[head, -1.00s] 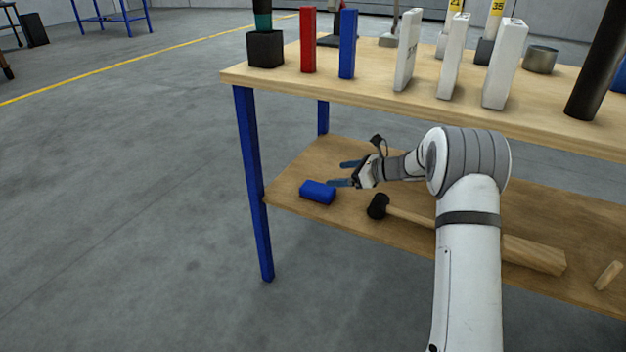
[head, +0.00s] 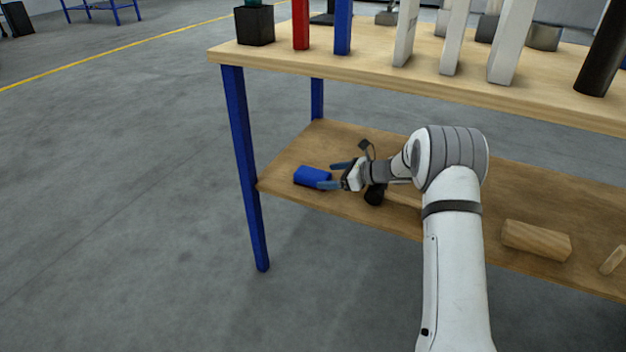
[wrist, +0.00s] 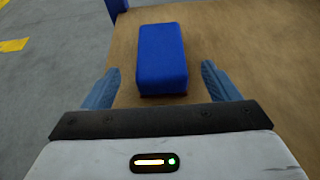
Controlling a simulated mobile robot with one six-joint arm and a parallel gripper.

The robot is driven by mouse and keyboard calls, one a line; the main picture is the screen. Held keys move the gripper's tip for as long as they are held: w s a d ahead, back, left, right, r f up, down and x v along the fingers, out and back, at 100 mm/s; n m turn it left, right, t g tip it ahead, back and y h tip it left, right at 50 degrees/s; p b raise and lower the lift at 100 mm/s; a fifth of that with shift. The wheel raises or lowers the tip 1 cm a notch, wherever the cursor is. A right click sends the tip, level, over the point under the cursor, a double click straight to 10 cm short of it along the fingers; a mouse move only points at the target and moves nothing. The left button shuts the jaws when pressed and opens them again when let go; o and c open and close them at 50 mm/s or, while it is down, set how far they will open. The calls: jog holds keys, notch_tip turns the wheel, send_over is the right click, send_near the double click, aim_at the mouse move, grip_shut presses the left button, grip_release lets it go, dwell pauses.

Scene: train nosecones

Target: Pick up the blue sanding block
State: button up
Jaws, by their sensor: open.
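The blue sanding block (head: 311,176) lies flat on the lower wooden shelf (head: 300,151), near its left end. In the wrist view the blue block (wrist: 161,58) lies ahead of and between my two open blue fingers, with clear space on both sides. My gripper (head: 330,175) is open and empty, at the right end of the block in the head view. The fingertips (wrist: 164,80) are about level with the block's near end.
A wooden block (head: 536,240) lies farther right. The upper tabletop (head: 440,87) overhangs the shelf, and a blue leg (head: 245,165) stands at the left.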

aim_at(323, 176)
jog(key=x, duration=0.5)
jog(key=shift+w+a+f, duration=0.1)
jog(key=shift+a+f, duration=0.05)
jog(key=shift+a, duration=0.15)
jog(key=c, duration=1.2)
